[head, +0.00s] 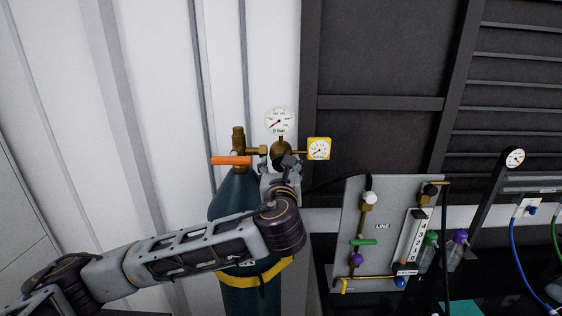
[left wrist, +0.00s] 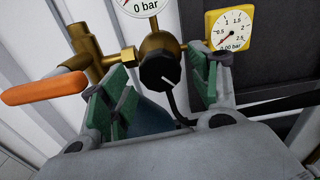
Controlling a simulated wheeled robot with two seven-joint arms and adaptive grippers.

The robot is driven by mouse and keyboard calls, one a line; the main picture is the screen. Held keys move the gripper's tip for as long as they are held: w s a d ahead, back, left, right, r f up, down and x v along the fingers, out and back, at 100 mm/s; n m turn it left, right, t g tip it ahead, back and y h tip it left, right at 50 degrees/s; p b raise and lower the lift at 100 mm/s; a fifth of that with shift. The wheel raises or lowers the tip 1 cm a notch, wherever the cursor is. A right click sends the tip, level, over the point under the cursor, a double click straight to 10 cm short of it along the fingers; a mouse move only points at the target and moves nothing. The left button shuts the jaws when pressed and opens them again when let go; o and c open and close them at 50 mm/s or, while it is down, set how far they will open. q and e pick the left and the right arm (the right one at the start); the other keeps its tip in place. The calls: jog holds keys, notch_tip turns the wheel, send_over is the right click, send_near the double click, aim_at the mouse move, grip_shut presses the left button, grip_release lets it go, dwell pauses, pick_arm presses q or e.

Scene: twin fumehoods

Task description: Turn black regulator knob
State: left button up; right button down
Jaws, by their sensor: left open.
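The black regulator knob (left wrist: 157,71) has a white mark and sits on the front of the brass regulator (left wrist: 157,43). In the left wrist view it lies between the green-padded fingers of my left gripper (left wrist: 160,88), which are open and apart from it on both sides. In the head view my left gripper (head: 281,165) is at the regulator, below the round white gauge (head: 279,121), and hides most of the knob. The yellow square gauge (head: 319,149) is right of the regulator and reads 0.00 bar in the wrist view. My right gripper is not in view.
The orange valve handle (head: 231,160) sticks out left of the gripper, on top of the dark teal gas cylinder (head: 232,192). A yellow strap (head: 257,279) goes round the cylinder. A grey panel (head: 352,215) with valves and tubing stands to the right.

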pick_arm(q)
jog(key=shift+w, duration=1.2)
jog(key=c, duration=1)
jog(key=shift+n, duration=0.3)
